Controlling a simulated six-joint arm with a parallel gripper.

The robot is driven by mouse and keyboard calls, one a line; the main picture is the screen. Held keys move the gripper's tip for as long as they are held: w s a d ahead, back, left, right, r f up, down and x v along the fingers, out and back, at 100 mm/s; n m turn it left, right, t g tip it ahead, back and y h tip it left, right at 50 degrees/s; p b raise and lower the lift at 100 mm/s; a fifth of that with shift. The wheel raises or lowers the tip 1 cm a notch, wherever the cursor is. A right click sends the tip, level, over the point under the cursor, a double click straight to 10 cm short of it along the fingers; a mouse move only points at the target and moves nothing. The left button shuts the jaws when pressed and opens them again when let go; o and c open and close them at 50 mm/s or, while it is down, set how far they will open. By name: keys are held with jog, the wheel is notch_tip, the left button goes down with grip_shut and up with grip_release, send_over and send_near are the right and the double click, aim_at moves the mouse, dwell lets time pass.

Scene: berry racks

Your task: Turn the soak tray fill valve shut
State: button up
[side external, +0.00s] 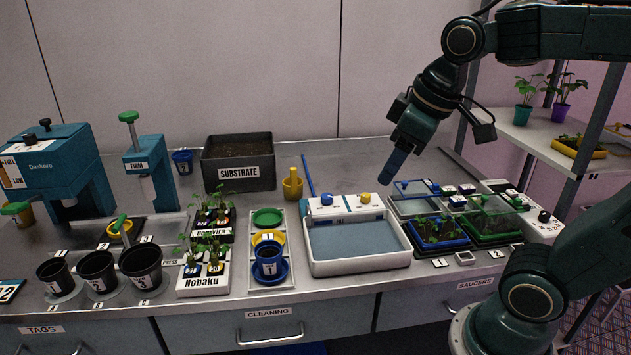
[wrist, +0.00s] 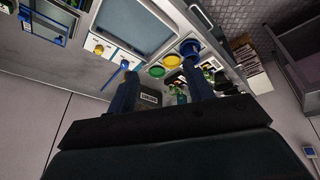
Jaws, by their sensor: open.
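The white soak tray (side external: 358,268) holds grey-blue water and stands mid-bench. On its back ledge are a blue knob (side external: 326,199) and a yellow knob (side external: 365,198); their labels are too small to read, so I cannot tell which is the fill valve. In the wrist view the tray (wrist: 122,51) is at the top, with the yellow knob (wrist: 99,50) and blue knob (wrist: 125,64) beside it. My gripper (side external: 385,181) is above and right of the knobs, touching nothing. The wrist view shows its blue fingers (wrist: 160,70) apart and empty.
A blue stick (side external: 308,176) lies behind the tray.

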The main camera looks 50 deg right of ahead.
jog(key=w+d+n+g, duration=0.1)
jog(key=w+d+n, duration=0.15)
jog(key=w, duration=0.45)
jog(key=n+g, duration=0.3)
jog(key=n, duration=0.2)
send_over(327, 195)
notch_tip(327, 195, down, 8)
notch_tip(327, 195, down, 14)
jog(key=shift+a+r, duration=0.1)
jog(key=shift+c, duration=0.4)
jog(key=c, duration=0.9)
